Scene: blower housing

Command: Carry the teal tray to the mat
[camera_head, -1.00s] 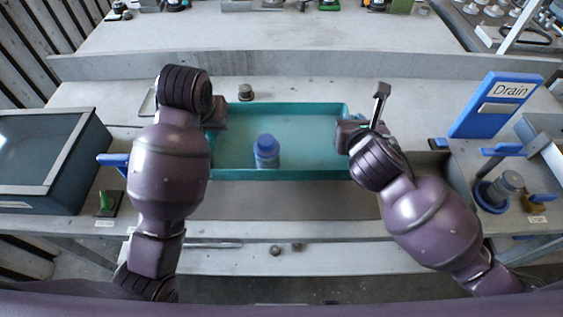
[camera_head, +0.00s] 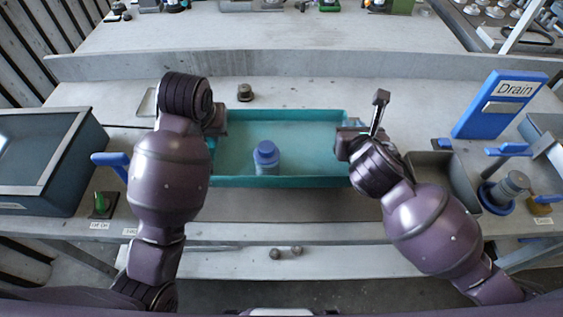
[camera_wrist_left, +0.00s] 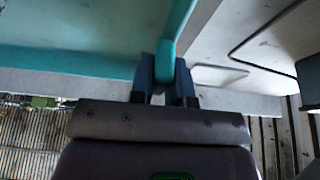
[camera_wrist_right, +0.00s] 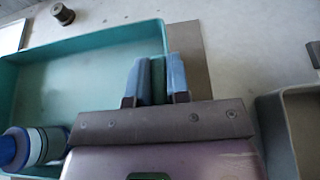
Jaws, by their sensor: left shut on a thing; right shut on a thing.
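The teal tray (camera_head: 280,182) is level in the head view, between my two arms. A bottle with a blue cap (camera_head: 266,155) stands inside it and also shows in the right wrist view (camera_wrist_right: 30,146). My left gripper (camera_wrist_left: 164,70) is shut on the tray's left wall. My right gripper (camera_wrist_right: 157,78) is shut on its right wall. In the head view, the fingertips of both are partly hidden by the wrists. The grey-brown mat (camera_head: 290,207) shows in front of the tray's near wall. The tray overlaps the rest of it; I cannot tell whether they touch.
A dark bin (camera_head: 45,165) stands at left, with a blue handle (camera_head: 110,160) beside it. A grey metal container (camera_head: 455,178), a blue Drain sign (camera_head: 500,105) and a blue-based fitting (camera_head: 505,190) are at right. A small metal part (camera_head: 245,92) sits behind the tray.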

